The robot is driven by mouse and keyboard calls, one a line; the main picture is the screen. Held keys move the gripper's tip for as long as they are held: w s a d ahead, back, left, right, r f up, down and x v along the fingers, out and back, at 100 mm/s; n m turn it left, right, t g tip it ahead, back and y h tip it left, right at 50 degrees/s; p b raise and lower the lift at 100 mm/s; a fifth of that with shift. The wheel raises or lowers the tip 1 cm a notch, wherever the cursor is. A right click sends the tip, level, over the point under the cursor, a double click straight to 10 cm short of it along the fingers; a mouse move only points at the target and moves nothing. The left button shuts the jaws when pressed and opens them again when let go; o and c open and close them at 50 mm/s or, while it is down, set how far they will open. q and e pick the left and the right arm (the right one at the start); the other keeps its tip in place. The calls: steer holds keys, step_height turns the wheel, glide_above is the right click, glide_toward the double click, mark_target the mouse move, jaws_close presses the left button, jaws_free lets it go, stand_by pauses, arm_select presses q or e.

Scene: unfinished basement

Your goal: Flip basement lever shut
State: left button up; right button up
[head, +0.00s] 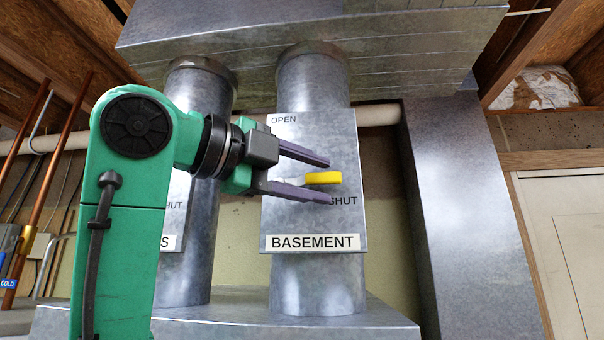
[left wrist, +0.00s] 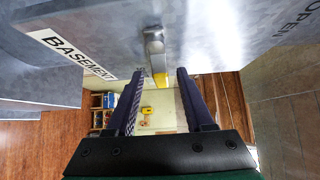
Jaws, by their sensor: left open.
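The basement lever has a grey metal arm with a yellow end (head: 324,178). It sits on the metal plate (head: 315,222) labelled BASEMENT, on the right-hand duct. The lever points right, about level, its yellow end just above the SHUT marking (head: 343,201); OPEN (head: 283,119) is at the plate's upper left. My left gripper (head: 327,181) is open, one purple finger above the lever and one below, partly covering SHUT. In the left wrist view the lever (left wrist: 155,52) shows between the open fingertips (left wrist: 160,75). I cannot tell whether either finger touches it. My right gripper is out of view.
A second duct (head: 195,262) with its own labelled plate stands to the left, partly behind my left arm. A large metal duct (head: 455,200) rises on the right. A metal box (head: 300,45) hangs overhead. Copper pipes (head: 30,180) run at the far left.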

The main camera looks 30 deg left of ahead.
arm_select(q)
steer(key=b+v, duration=0.3)
steer(key=v, duration=1.1)
steer(key=shift+s+b, duration=0.15)
steer(key=shift+b, duration=0.2)
steer(key=shift+s+a, duration=0.1)
steer(key=shift+a, duration=0.05)
